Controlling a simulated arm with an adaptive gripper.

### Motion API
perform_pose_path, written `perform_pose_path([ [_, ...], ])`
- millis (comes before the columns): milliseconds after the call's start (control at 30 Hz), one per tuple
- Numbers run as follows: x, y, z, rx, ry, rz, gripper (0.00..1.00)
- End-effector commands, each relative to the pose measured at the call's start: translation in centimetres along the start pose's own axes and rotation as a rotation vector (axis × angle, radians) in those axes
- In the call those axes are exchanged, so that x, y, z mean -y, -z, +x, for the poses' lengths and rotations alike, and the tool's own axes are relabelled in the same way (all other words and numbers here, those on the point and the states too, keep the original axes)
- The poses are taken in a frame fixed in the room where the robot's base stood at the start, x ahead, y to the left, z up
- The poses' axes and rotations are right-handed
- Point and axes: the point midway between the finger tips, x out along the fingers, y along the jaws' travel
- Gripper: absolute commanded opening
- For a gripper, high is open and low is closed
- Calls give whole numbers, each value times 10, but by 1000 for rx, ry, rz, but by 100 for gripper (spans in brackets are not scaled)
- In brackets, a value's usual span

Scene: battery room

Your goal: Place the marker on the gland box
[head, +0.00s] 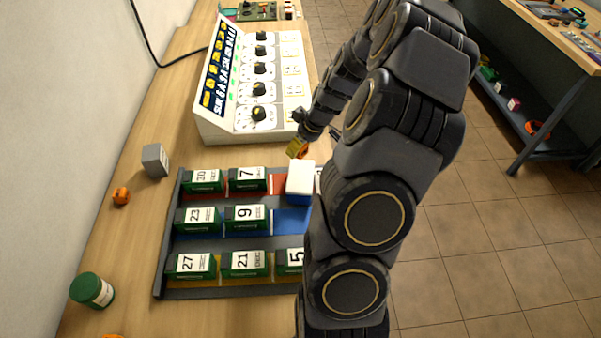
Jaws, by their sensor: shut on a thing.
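My gripper (298,147) is small in the head view, near the front right corner of the sloped control panel and above the back right of the battery tray. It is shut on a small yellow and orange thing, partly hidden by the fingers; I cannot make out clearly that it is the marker. Right below it, a box with a white top and blue side (299,183) stands on the tray. A plain grey box (155,160) stands on the bench, left of the tray's back corner. No label shows which one is the gland box.
The dark tray (165,270) holds several green numbered blocks in red, blue and yellow rows; my arm hides its right side. An orange piece (121,196) and a green jar (92,290) stand to its left. The control panel (248,85) stands behind. A second bench is at right.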

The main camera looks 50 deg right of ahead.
Motion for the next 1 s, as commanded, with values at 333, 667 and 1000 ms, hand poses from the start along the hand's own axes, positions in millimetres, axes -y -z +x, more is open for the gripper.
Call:
perform_pose_path([
  [333, -2, -19, 41, 0, -1, 7, 7],
  [667, -2, -31, 72, -1, -4, 6, 7],
  [1000, -3, -32, 74, -2, -4, 5, 41],
])
